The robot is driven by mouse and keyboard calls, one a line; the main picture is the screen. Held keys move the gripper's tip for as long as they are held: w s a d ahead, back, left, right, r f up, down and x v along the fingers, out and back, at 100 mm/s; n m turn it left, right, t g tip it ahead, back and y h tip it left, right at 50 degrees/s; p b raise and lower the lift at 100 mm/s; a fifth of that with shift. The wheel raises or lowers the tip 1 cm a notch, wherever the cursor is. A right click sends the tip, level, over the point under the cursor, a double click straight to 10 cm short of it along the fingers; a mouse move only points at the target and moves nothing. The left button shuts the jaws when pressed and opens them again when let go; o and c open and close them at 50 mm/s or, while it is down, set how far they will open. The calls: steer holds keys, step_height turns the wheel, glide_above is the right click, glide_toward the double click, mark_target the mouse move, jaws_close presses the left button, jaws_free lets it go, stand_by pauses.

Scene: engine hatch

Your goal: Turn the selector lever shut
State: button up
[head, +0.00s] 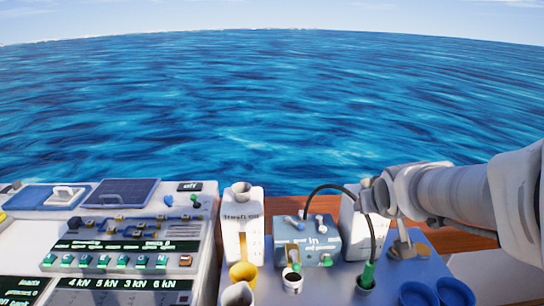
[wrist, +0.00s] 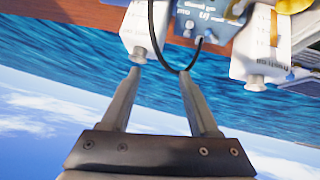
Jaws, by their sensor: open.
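A blue-grey box (head: 333,243) with lettering stands on the grey-blue deck panel, right of the middle in the head view. It has small knobs on top and a tan strip (head: 293,250) on its front; I cannot tell which part is the selector lever. The box also shows upside down at the top of the wrist view (wrist: 190,22). My gripper (wrist: 161,73) is open, with nothing between its fingers. In the head view it is right of the box, near a white jug (head: 350,232), and is seen small and partly hidden by my arm.
A black hose (head: 311,196) arches from the box to a green fitting (head: 368,273). A white jug (head: 242,215) stands left of the box. A yellow cup (head: 243,272) and blue cups (head: 456,292) are in front. A switch panel (head: 120,245) fills the left. Open water lies beyond.

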steer(key=w+d+f+n+t+y, duration=0.1)
steer(key=w+d+f+n+y, duration=0.15)
steer(key=w+f, duration=0.65)
steer(key=n+t+y+b, duration=0.2)
steer(key=y, duration=0.3)
glide_toward(302, 226)
steer(key=x, duration=0.9)
steer(key=shift+w+a+f+p, duration=0.1)
steer(key=shift+w+f+p, duration=0.05)
steer(key=shift+p, duration=0.15)
jaws_close()
